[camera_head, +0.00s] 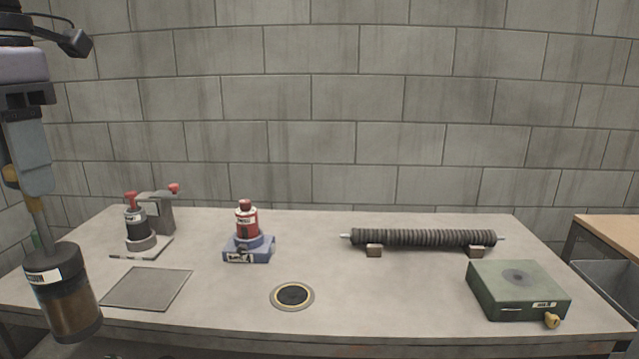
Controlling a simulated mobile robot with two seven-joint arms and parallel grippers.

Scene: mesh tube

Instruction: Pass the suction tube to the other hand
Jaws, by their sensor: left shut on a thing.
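My left gripper (34,192) hangs at the left edge, pointing down, shut on a thin stem. Below the stem is a cylinder with a dark labelled cap and a brown body, apparently the suction tube (68,300). It is slightly tilted and shows in front of the table's left front corner. My right gripper is not in view. A dark ribbed tube (422,237) lies level on two small brown blocks at the back right of the table, apart from my left gripper.
The grey table (385,290) holds a red bottle (246,220) on a blue base, a black-and-red bottle (137,227) by a grey stand, a flat grey plate (148,288), a round black disc (293,295) and a green box (518,287).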

